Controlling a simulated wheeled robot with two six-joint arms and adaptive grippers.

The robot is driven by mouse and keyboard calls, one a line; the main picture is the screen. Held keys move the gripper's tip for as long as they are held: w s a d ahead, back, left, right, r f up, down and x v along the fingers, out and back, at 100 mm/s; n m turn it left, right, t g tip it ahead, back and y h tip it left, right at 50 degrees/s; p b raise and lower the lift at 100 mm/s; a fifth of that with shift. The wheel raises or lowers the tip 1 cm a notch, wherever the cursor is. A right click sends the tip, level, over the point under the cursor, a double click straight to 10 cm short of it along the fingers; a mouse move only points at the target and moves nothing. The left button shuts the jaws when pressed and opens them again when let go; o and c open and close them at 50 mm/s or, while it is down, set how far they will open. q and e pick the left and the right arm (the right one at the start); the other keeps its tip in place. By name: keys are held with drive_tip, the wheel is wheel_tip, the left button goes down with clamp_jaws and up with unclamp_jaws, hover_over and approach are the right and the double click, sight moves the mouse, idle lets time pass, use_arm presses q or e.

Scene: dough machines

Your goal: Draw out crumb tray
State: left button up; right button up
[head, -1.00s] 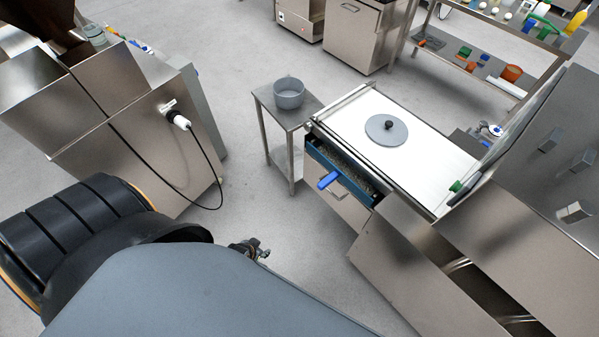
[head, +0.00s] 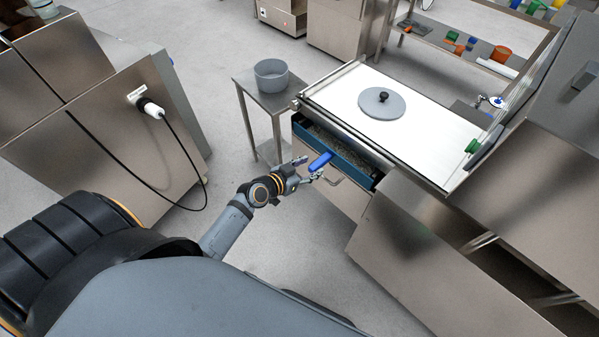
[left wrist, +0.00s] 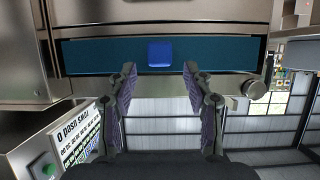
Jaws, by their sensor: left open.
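The crumb tray (head: 368,167) is blue, with pale crumbs inside. It sits in the front of the steel machine under the white top, its inside partly showing from above. A bright blue handle (head: 320,161) sticks out from its front. In the left wrist view the handle (left wrist: 160,53) is centred on the dark teal tray front (left wrist: 105,56). My left gripper (head: 309,169) is at the handle, open, with one finger to each side of it. In the left wrist view its fingertips (left wrist: 160,72) are spread just below the handle, with nothing between them. My right gripper is not in view.
A grey lid (head: 381,104) lies on the white top. A side table (head: 245,82) with a grey pot (head: 271,76) stands left of the machine. A steel cabinet with a plug and black cable (head: 152,108) stands further left. Open floor lies between.

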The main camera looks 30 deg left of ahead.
sight(317, 163)
use_arm(q)
drive_tip(key=x, duration=0.5)
drive_tip(key=shift+w, duration=0.1)
drive_tip(key=shift+c, duration=0.3)
clamp_jaws()
